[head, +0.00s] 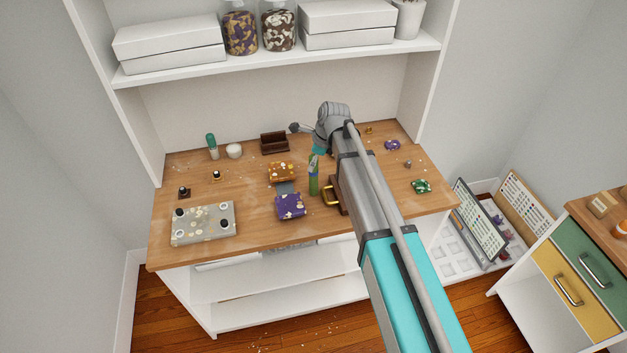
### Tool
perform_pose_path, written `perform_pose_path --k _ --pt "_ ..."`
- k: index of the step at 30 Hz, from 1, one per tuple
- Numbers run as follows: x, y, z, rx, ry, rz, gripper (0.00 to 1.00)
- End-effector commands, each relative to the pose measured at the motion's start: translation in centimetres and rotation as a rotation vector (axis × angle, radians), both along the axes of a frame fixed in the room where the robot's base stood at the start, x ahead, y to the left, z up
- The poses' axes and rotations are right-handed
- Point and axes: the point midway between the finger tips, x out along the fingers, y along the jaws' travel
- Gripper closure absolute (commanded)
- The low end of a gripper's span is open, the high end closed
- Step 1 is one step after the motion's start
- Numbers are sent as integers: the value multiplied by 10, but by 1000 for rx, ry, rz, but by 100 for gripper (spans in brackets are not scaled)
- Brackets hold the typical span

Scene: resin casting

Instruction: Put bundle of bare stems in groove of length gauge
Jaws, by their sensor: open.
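My gripper (297,128) is small and dark in the head view, at the end of my arm near the back middle of the wooden table. It is open, and I see nothing held in it. I cannot pick out a bundle of bare stems for sure; my arm covers part of the table's right half. No length gauge is clearly recognisable. A dark brown wooden piece with a recess (274,144) stands just left of and below my gripper in the picture. Another brown piece with a brass handle (331,197) is partly hidden by my arm.
The table (240,248) also holds an upright green object (313,183), amber (282,172) and purple (290,206) blocks, a grey plate with dark knobs (203,224), a white cup (234,151) and a green piece (421,186). A shelf (270,66) overhangs the back.

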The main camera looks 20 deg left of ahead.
Motion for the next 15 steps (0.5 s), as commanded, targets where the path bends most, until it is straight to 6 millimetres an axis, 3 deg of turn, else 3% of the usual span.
perform_pose_path --k 6,15 --pt "0 5 -18 0 0 0 20" --pt "-1 6 -20 0 0 0 20"
